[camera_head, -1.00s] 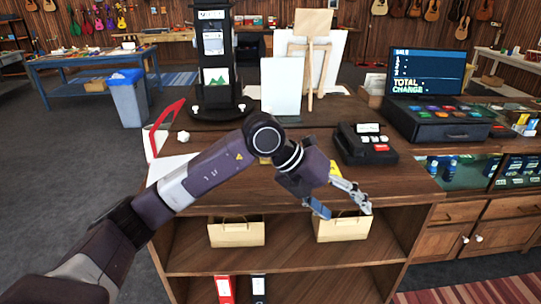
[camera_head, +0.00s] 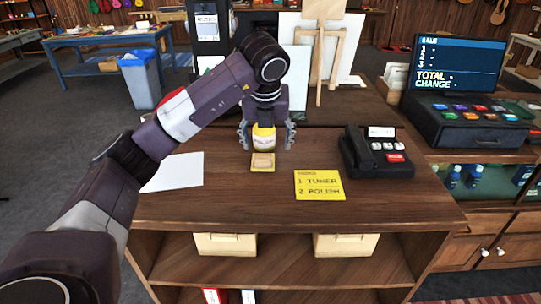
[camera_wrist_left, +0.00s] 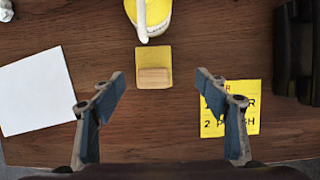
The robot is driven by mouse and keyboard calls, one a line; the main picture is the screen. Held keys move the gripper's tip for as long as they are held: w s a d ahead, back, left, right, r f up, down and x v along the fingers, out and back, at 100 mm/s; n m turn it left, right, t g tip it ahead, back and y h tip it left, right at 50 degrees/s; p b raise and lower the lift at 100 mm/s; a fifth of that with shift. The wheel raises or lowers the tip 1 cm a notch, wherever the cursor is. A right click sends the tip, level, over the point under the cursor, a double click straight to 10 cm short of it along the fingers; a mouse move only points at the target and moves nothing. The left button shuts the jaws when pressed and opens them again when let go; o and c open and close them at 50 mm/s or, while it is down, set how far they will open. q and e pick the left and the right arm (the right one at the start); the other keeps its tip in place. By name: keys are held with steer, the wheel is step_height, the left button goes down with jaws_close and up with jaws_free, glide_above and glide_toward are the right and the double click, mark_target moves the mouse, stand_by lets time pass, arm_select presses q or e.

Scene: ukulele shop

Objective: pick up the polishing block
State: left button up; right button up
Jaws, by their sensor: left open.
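The polishing block, a small light-wood piece on a yellow square pad, lies on the wooden counter (camera_head: 400,200). The block (camera_head: 263,161) is just in front of a yellow-and-white container (camera_head: 263,138) in the head view. It also shows in the left wrist view (camera_wrist_left: 153,79), ahead of and between the finger lines. My left gripper (camera_head: 267,137) is open and empty, its fingers spread to either side of the container in the picture. My right gripper is not in view.
A yellow note (camera_head: 319,186) reading "1 tuner, 2 polish" lies right of the block. A white sheet (camera_head: 175,172) lies at left. An easel (camera_head: 318,70) stands behind.

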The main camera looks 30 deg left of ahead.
mark_target(263, 156)
arm_select(q)
steer(key=shift+s+a+f+p, duration=0.25)
steer(key=shift+s+f+p, duration=0.15)
steer(key=shift+f, duration=0.2)
steer(key=shift+a+f+p, duration=0.2)
steer(key=shift+f+p, duration=0.15)
steer(key=shift+f, duration=0.2)
steer(key=shift+a+f+p, duration=0.15)
steer(key=shift+f+p, duration=0.2)
steer(key=shift+f, duration=0.15)
steer(key=x, duration=0.2)
steer(key=shift+w+f+p, duration=0.3)
steer(key=shift+p, duration=0.05)
steer(key=shift+a+f, duration=0.1)
steer(key=shift+f, duration=0.2)
steer(key=c, duration=1.3)
steer(key=shift+r, duration=0.1)
steer(key=shift+c, duration=0.2)
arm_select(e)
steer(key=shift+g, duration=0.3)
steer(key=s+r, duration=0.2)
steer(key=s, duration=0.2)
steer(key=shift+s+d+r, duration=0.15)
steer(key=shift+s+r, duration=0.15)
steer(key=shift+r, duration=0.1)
